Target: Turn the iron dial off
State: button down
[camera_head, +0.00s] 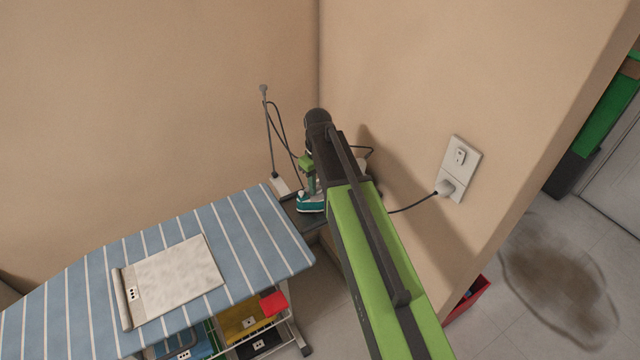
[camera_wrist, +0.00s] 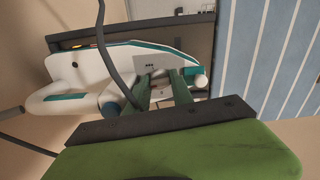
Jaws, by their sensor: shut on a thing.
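The iron (camera_head: 310,203) is white and teal and rests on a dark stand at the end of the ironing board; most of it is hidden behind my arm in the head view. In the wrist view the iron (camera_wrist: 120,65) fills the upper left, with its white body and teal edges. My gripper (camera_wrist: 165,80) reaches onto the iron with its two green fingers close together. The fingers are shut on the small dial (camera_wrist: 154,72) on the iron's body, which is mostly hidden between them. In the head view my gripper (camera_head: 309,180) is at the iron.
The striped blue ironing board (camera_head: 250,232) lies left of the iron, with a pale folded cloth (camera_head: 180,272) on it. A dark cord runs from the iron to a wall outlet (camera_head: 459,165). Coloured bins (camera_head: 245,318) sit under the board. Walls stand close behind and right.

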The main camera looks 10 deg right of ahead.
aim_at(319, 186)
jog(key=shift+d+n, duration=0.1)
jog(key=shift+n, duration=0.3)
jog(key=c, duration=1.1)
grip_release()
notch_tip(319, 186, up, 8)
jog(key=p, duration=0.8)
jog(key=shift+r, duration=0.1)
jog(key=shift+c, duration=0.2)
